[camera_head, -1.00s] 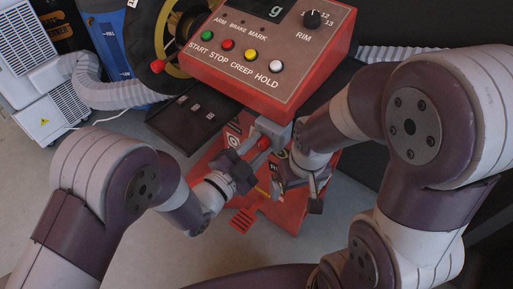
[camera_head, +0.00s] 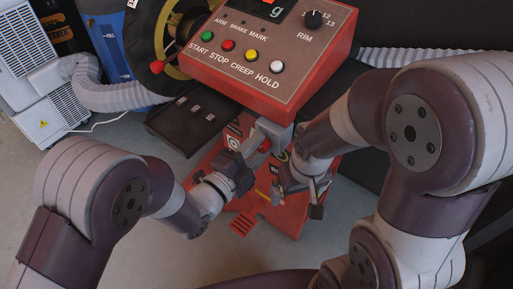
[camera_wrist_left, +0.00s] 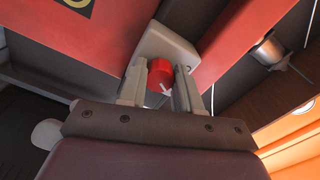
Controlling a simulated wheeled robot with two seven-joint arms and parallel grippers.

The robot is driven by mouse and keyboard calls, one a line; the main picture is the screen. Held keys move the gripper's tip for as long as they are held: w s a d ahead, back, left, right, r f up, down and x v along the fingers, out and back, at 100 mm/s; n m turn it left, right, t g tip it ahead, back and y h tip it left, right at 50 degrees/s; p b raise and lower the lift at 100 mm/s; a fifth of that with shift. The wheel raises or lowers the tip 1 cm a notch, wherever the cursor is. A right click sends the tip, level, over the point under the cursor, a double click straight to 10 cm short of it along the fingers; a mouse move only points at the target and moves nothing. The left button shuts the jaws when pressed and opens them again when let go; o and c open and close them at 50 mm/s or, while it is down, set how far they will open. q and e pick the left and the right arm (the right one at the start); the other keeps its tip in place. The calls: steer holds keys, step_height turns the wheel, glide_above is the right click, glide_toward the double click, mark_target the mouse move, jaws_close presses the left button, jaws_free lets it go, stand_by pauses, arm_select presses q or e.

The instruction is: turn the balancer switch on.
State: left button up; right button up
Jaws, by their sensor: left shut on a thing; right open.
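The balancer switch is a red rotary knob (camera_wrist_left: 157,76) with a white mark, on a pale grey block (camera_wrist_left: 163,43) fixed to the red machine. In the head view only a bit of the red knob (camera_head: 265,146) shows beside the block, under the front of the control panel. My left gripper (camera_head: 252,156) reaches it from the lower left. In the left wrist view its two fingers (camera_wrist_left: 162,86) are shut on the knob, one on each side. My right gripper (camera_head: 302,193) is open and empty, just right of the left one.
The red control panel (camera_head: 250,75) with several coloured buttons, a display and a black rim dial (camera_head: 314,19) overhangs the grippers. A black tray (camera_head: 188,119) is at its left. A grey hose (camera_head: 110,94) and a white cabinet (camera_head: 40,75) stand at the far left.

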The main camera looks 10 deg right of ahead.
arm_select(q)
steer(key=o, duration=1)
steer(key=shift+o, duration=0.2)
steer(key=p+v, duration=0.3)
steer(key=v, duration=0.9)
steer(key=shift+s+a, duration=0.25)
steer(key=shift+s, duration=0.05)
